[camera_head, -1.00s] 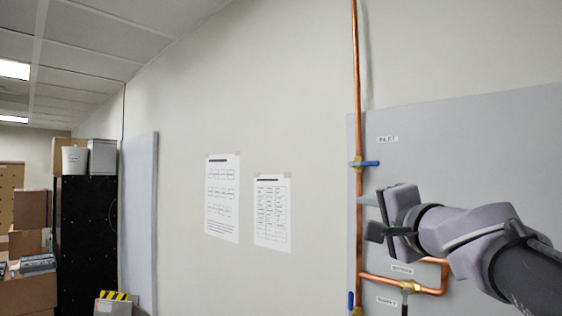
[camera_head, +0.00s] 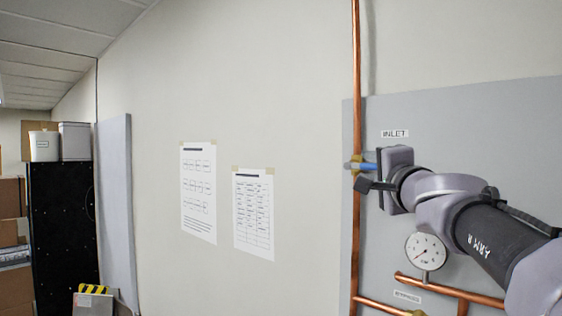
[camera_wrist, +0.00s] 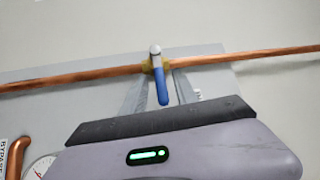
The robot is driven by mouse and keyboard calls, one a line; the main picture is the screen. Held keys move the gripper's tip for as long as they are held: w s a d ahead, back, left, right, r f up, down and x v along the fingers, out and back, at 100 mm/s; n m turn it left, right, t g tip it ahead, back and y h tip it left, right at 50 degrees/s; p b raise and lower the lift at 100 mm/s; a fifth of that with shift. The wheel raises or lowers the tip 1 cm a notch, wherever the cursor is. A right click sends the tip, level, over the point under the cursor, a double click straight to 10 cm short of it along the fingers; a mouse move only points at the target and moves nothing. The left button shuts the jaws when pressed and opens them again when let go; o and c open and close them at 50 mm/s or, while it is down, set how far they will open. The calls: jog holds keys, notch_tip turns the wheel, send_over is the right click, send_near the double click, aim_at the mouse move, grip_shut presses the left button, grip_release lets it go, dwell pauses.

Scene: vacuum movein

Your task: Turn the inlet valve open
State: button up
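The inlet valve (camera_head: 348,165) is a brass body on a vertical copper pipe, left of the INLET label. Its blue lever (camera_head: 364,166) points right, across the pipe, and its end is hidden behind my gripper (camera_head: 372,178). In the wrist view the brass valve (camera_wrist: 147,67) and blue lever (camera_wrist: 162,86) show beyond the edge of my gripper. The lever lies crosswise to the pipe there too. My gripper is close to the lever; whether they touch is not clear.
The copper pipe (camera_head: 356,60) runs up the left edge of a grey panel (camera_head: 470,120). A round gauge (camera_head: 426,251) and lower copper branch pipes (camera_head: 450,288) sit below my arm. Two paper sheets (camera_head: 199,190) hang on the wall to the left, with clear wall between.

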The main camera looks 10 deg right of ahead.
jog(key=shift+w+d, duration=0.15)
jog(key=shift+w, duration=0.2)
jog(key=shift+s+a+r, duration=0.15)
jog(key=shift+s+a, duration=0.1)
jog(key=shift+s, duration=0.35)
jog(key=shift+c, duration=0.4)
jog(key=shift+w, duration=0.15)
grip_shut()
jog(key=shift+d, duration=0.1)
